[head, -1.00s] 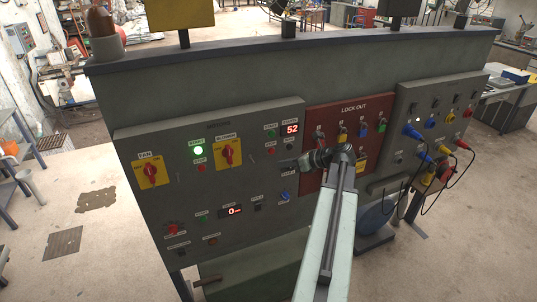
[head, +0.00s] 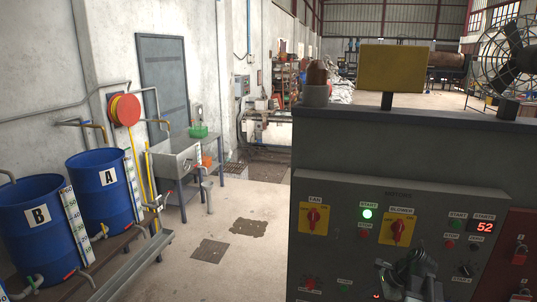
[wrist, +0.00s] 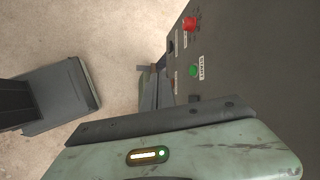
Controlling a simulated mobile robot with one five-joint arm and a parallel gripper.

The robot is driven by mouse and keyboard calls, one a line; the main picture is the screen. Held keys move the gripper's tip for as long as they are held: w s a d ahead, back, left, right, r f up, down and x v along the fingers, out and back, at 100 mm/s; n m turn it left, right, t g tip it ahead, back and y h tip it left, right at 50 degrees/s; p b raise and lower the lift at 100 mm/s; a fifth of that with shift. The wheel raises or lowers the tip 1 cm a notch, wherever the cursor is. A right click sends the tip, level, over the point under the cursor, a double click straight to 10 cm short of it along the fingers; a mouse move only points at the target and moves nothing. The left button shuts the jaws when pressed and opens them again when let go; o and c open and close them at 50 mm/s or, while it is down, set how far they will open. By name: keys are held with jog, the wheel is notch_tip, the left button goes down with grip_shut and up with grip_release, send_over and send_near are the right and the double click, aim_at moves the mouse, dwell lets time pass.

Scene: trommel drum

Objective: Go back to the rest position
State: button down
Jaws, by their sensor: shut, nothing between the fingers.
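My gripper (head: 386,274) is at the bottom of the head view, in front of the lower part of the grey control panel (head: 340,250). It is dark, seen small and partly end-on, and is shut with nothing held. My arm is drawn in close below it, mostly cut off by the picture's lower edge. The wrist view shows the panel (wrist: 250,80) turned sideways, with a red knob (wrist: 190,24) and a green button (wrist: 194,71).
The panel's green start light (head: 367,214) is lit and a red display (head: 485,227) reads 52. A red lock-out board (head: 520,250) is at right. Blue drums B (head: 35,235) and A (head: 100,190) and a sink (head: 180,160) stand left. The floor between is open.

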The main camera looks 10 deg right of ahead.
jog(key=s+a+f+n+g+h+b, duration=0.2)
jog(key=a+f+n, duration=0.4)
jog(key=a+n, duration=0.3)
jog(key=s+a+f+n+g+h+b, duration=0.1)
jog(key=a+f+n+b, duration=0.3)
jog(key=a+n, duration=0.6)
jog(key=a+f+g+h, duration=0.1)
jog(key=a, duration=0.2)
jog(key=shift+s+a+f+g+h, duration=0.15)
jog(key=shift+s+f+g+h, duration=0.15)
jog(key=shift+s+f+h, duration=0.1)
